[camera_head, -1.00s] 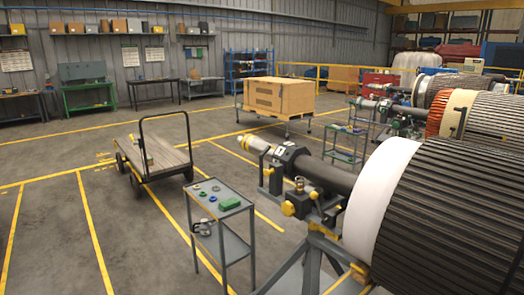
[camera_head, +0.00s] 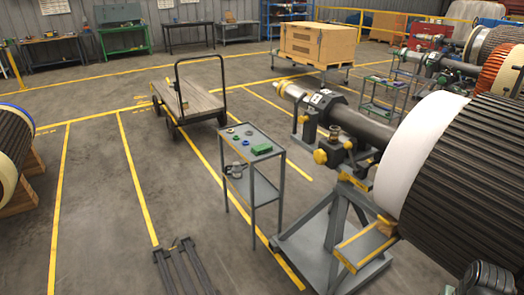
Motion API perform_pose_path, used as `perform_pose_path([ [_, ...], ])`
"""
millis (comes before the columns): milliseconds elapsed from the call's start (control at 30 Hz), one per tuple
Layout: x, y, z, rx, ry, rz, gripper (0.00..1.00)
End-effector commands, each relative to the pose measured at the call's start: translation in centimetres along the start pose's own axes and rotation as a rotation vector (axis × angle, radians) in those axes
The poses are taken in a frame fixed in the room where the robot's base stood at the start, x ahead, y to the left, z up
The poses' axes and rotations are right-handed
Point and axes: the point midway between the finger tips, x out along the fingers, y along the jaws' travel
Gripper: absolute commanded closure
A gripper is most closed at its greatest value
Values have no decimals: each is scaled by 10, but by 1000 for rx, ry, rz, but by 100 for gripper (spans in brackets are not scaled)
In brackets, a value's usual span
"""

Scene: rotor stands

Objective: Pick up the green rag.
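The green rag (camera_head: 261,150) lies as a small flat green bundle on the top shelf of a grey two-level trolley (camera_head: 251,129), near the shelf's front right edge. Nothing covers it. Several small round items (camera_head: 233,131), some green and blue, lie on the same shelf behind and left of it. My gripper is not in view. A dark rounded part (camera_head: 486,279) at the bottom right corner may be a piece of my arm, but I cannot tell.
A rotor on a grey stand (camera_head: 335,235) is close right of the trolley. A wooden flatbed cart (camera_head: 205,104) stands behind it to the left. Dark bars (camera_head: 178,268) lie low at bottom left. Another rotor (camera_head: 14,145) is at the left edge. Floor left of the trolley is open.

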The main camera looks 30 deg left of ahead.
Motion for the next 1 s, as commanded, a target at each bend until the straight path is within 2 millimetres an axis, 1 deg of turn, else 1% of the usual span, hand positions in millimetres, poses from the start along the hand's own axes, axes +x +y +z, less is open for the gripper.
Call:
perform_pose_path([
  [133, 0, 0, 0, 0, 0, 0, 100],
  [167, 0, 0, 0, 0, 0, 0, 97],
  [400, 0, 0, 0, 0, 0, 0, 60],
  [767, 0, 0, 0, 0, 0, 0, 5],
  [800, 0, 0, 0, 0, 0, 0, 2],
  [1000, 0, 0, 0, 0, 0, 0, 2],
])
